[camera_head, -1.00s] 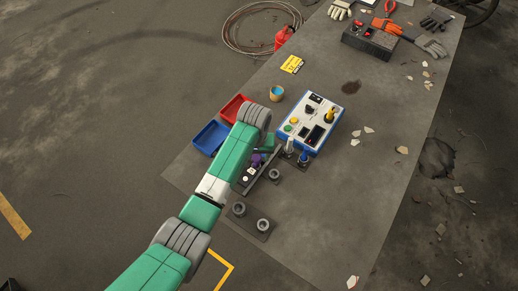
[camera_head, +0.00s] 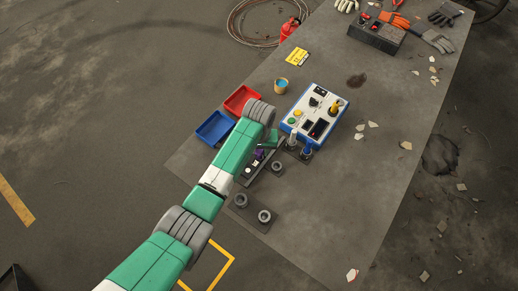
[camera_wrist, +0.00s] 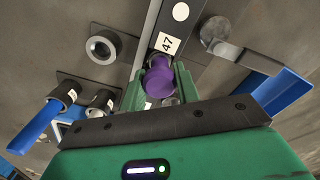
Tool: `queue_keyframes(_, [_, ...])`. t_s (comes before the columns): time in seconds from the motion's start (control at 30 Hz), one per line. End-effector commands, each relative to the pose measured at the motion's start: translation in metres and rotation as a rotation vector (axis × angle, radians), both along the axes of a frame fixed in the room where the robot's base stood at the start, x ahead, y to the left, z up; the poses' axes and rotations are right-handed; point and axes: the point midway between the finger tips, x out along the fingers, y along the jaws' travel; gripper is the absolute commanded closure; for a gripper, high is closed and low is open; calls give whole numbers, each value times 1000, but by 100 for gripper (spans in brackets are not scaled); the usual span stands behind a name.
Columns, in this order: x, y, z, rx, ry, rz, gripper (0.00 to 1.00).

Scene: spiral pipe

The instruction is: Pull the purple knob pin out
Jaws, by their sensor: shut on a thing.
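In the head view, the purple knob (camera_head: 260,154) is a small patch by the dark bar (camera_head: 246,176), partly covered by my gripper (camera_head: 267,147).
A control box (camera_head: 314,114) stands close to the right of my gripper. Blue (camera_head: 214,129) and red (camera_head: 241,99) trays lie to the left. A plate with two dark rings (camera_head: 252,208) lies nearer. The table's right part (camera_head: 350,190) is mostly clear.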

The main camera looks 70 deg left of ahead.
Motion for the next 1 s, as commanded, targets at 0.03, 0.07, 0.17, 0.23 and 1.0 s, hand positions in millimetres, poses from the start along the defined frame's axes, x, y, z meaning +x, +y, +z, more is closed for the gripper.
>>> queue_keyframes(0.03, [0,0,5,0,0,0,92])
queue_keyframes(0.07, [0,0,7,0,0,0,92])
queue_keyframes(0.17, [0,0,12,0,0,-1,92])
queue_keyframes(0.23, [0,0,15,0,0,-1,92])
queue_keyframes(1.0, [0,0,51,0,1,0,92])
